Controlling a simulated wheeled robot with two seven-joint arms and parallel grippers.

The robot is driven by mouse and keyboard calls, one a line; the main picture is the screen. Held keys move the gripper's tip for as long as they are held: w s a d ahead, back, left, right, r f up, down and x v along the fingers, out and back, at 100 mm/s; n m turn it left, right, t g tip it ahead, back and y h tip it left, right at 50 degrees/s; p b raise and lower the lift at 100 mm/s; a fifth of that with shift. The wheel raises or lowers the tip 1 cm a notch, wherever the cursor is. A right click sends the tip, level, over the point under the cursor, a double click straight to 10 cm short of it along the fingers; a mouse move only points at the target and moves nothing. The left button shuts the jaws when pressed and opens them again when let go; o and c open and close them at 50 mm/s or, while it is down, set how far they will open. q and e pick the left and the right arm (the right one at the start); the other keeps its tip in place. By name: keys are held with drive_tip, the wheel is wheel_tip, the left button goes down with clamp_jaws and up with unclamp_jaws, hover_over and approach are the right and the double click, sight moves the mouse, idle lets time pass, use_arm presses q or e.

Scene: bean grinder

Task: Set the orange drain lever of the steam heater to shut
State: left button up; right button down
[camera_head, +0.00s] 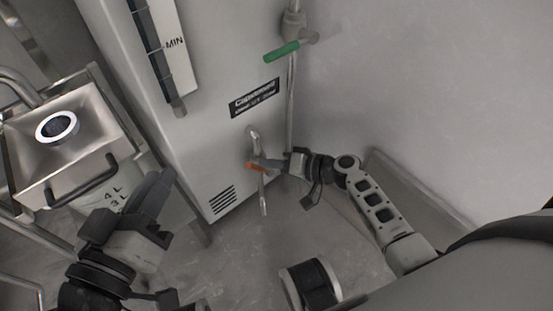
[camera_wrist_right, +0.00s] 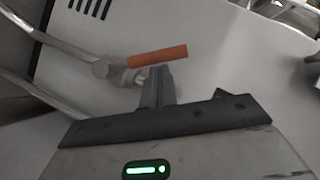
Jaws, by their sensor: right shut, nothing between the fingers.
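The steam heater (camera_head: 213,130) is a pale grey cabinet with a label and a vent. A metal drain pipe (camera_head: 263,198) with a valve comes out of its lower front. The short orange drain lever (camera_head: 256,166) sits on this valve and lies roughly crosswise. In the right wrist view the orange lever (camera_wrist_right: 157,57) extends right from the valve body (camera_wrist_right: 112,72). My right gripper (camera_head: 273,163) is shut and empty, its fingertips (camera_wrist_right: 158,75) close beside the lever; contact cannot be told. My left gripper (camera_head: 158,185) is in front of the heater, away from the lever; its jaw opening is unclear.
A green lever (camera_head: 282,51) sits on the vertical pipe (camera_head: 291,100) above. A metal container with a round opening (camera_head: 57,127) stands at the left. A dark cylinder with a pale rim (camera_head: 312,285) shows at the bottom. A wall (camera_head: 430,90) bounds the right side.

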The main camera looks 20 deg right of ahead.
use_arm(q)
drive_tip(key=shift+r, duration=0.2)
use_arm(e)
drive_tip(key=shift+a, duration=0.1)
